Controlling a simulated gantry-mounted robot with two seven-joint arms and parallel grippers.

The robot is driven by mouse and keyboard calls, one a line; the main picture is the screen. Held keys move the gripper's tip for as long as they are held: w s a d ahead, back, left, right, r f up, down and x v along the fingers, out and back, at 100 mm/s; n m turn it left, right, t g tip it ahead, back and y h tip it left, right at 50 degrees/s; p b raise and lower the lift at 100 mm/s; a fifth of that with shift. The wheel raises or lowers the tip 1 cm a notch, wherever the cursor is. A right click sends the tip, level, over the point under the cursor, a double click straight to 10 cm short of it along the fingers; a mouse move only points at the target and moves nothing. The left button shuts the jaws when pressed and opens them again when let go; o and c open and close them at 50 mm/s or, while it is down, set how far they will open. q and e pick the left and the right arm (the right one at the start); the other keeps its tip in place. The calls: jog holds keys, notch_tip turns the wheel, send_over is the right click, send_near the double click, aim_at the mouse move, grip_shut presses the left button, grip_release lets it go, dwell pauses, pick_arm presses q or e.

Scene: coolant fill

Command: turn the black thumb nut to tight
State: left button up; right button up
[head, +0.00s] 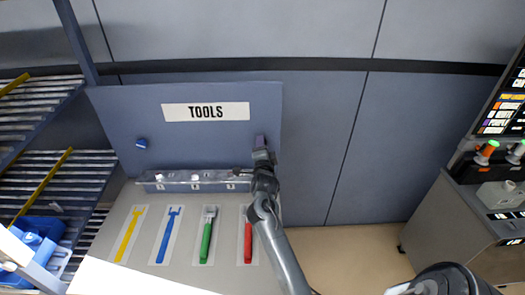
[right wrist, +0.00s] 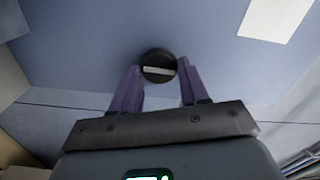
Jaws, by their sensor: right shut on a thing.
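The black thumb nut (right wrist: 159,57) is round, with a pale bar across its face, in the right wrist view. It sits on the blue-grey panel (head: 200,140) marked TOOLS. My right gripper (right wrist: 159,76) has its purple fingers on either side of the nut and is shut on it. In the head view my right gripper (head: 261,143) is at the right edge of the panel and hides the nut. The pale bar lies nearly level in the wrist picture. Any tight mark is not readable. My left gripper is not in view.
A blue knob (head: 142,143) is on the panel's left side. A clear numbered holder (head: 180,186) runs below the panel. Yellow, blue, green and red tools (head: 206,240) lie on the bench. Slatted racks (head: 40,175) stand left, a console (head: 490,185) right.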

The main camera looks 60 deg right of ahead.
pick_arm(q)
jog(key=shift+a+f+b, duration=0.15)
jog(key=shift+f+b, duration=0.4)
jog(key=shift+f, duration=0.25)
pick_arm(e)
jog(key=shift+f+m, duration=0.15)
jog(key=shift+m, duration=0.95)
jog(key=o, duration=1)
jog(key=shift+a, duration=0.1)
